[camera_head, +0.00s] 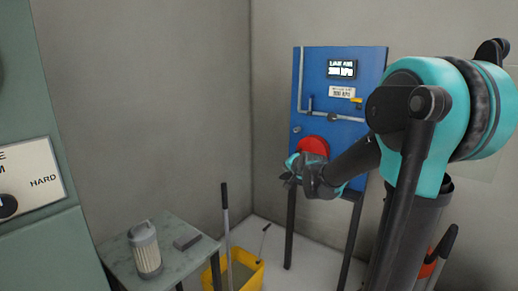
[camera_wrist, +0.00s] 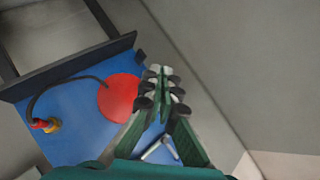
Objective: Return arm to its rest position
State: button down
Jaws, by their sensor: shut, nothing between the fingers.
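My arm reaches from the right of the head view toward a blue panel on legs. My gripper (camera_head: 292,178) is at the arm's end, in front of the panel's lower left part and overlapping the edge of a red disc. In the wrist view my gripper (camera_wrist: 163,90) has its fingers together and nothing between them. The red disc (camera_wrist: 119,97) lies just left of the fingers there, and it also shows in the head view (camera_head: 313,145). I cannot tell whether the fingers touch the panel.
The blue panel (camera_head: 313,85) has a display, labels and a grey pipe. A table (camera_head: 165,235) at lower left holds a cylindrical filter (camera_head: 145,250) and a small grey block (camera_head: 187,241). A yellow bucket (camera_head: 250,279) with long handles stands beside it. Walls close the corner.

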jog(key=s+d+f+n+g+h, duration=0.1)
jog(key=s+d+f+n+g, duration=0.1)
jog(key=s+f, duration=0.4)
jog(key=s+d+f+n+g, duration=0.3)
jog(key=s+f, duration=0.4)
jog(key=s, duration=0.9)
jog(key=s+d+f+n+g+h, duration=0.1)
jog(key=s+f, duration=0.5)
jog(key=s, duration=0.6)
jog(key=shift+d+f+n+g+h, duration=0.35)
jog(key=shift+d+n+g, duration=0.55)
jog(key=shift+n+g, duration=0.2)
